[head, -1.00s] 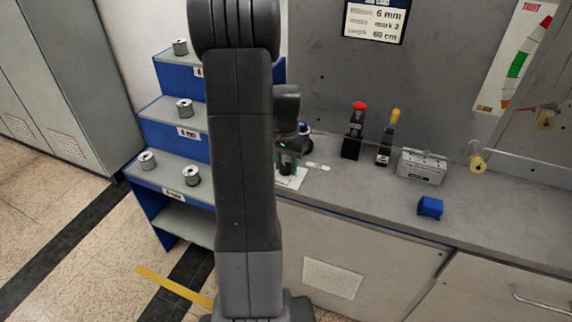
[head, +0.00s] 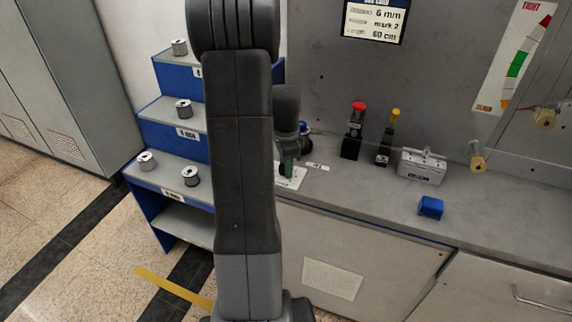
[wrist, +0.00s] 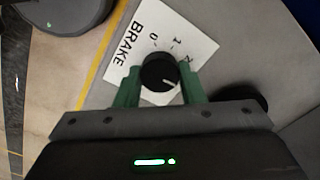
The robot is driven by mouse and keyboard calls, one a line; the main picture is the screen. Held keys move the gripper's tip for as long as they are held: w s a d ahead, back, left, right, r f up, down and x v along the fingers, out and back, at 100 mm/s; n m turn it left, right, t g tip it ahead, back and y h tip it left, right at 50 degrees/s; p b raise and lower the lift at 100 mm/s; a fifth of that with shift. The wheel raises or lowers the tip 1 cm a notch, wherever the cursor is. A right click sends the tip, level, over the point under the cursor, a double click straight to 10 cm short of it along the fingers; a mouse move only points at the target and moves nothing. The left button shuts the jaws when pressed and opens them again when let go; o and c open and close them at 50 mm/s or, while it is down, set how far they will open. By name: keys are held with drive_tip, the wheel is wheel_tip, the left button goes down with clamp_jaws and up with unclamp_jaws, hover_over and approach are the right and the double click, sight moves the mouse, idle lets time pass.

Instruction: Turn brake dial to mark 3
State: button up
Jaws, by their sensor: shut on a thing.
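The black brake dial (wrist: 158,72) sits on a white card (wrist: 190,25) printed BRAKE, with 0, 1 and 2 readable around the dial. Its white pointer line slants down and right in the wrist view, past the 2. Mark 3 is not visible. My gripper (wrist: 160,80) has its green fingers on both sides of the dial and is shut on it. In the head view my gripper (head: 287,167) is over the card (head: 292,182) on the bench, and the dial is hidden.
Right of the card stand a red-knobbed lever (head: 353,132), a yellow-knobbed lever (head: 388,140), a grey box (head: 422,166) and a blue block (head: 430,207). Spools stand on the stepped blue rack (head: 165,130) at left. A wall sign (head: 376,20) reads 6 mm, mark 2, 60 cm.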

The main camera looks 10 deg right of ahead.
drive_tip(key=shift+m, duration=0.4)
drive_tip(key=o, duration=1)
drive_tip(key=shift+r, duration=0.15)
wheel_tip(320, 180, up, 14)
drive_tip(key=shift+f, duration=0.2)
drive_tip(key=shift+f, duration=0.15)
wheel_tip(320, 180, down, 14)
drive_tip(key=shift+r, duration=0.15)
